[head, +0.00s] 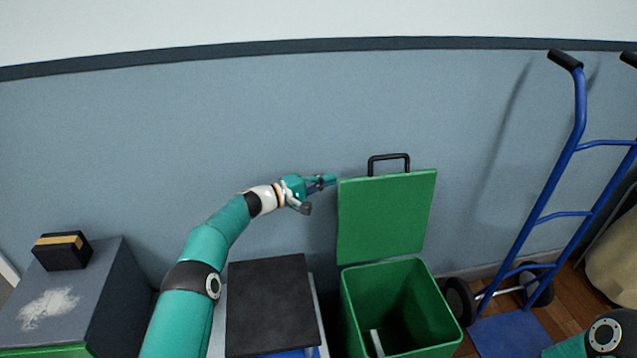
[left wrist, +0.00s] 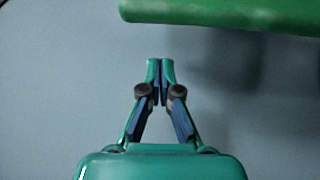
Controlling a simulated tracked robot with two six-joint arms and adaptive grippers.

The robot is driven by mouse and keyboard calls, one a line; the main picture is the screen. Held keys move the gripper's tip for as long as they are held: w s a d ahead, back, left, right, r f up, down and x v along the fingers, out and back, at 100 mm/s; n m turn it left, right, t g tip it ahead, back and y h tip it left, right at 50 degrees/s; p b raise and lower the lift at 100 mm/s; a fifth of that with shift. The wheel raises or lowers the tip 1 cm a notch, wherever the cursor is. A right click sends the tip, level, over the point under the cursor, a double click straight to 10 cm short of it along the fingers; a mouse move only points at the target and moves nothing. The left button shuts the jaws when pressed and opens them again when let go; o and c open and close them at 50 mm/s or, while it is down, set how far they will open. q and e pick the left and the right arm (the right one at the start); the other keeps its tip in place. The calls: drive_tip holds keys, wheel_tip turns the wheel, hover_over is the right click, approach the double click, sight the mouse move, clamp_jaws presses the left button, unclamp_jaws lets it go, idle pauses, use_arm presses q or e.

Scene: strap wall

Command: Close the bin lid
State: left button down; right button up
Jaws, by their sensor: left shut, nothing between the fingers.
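The green bin (head: 402,305) stands open against the wall, with its lid (head: 388,218) raised upright at the back. A black handle (head: 388,160) sits on the lid's top edge. A pale object lies inside the bin. My left gripper (head: 330,181) is shut and empty, at the lid's upper left edge; I cannot tell in the head view whether it touches. In the left wrist view the shut fingertips (left wrist: 161,62) point at the wall, with a green edge of the lid (left wrist: 225,14) above and apart from them. My right gripper is out of view.
A blue hand truck (head: 560,190) stands to the right of the bin. A black-topped container (head: 270,305) is close on the left. Further left, a grey box (head: 108,290) carries a black block with a yellow stripe (head: 62,250). The wall is close behind.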

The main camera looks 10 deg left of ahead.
use_arm(q)
drive_tip(key=shift+s+d+r+b, duration=0.1)
drive_tip(key=shift+s+d, duration=0.1)
drive_tip(key=shift+s, duration=0.4)
drive_tip(key=shift+s+d+r+b, duration=0.1)
drive_tip(key=shift+s+d, duration=0.1)
drive_tip(key=shift+s, duration=0.35)
drive_tip(key=shift+s+d+r+b, duration=0.1)
drive_tip(key=shift+s+d, duration=0.1)
drive_tip(key=shift+s, duration=0.4)
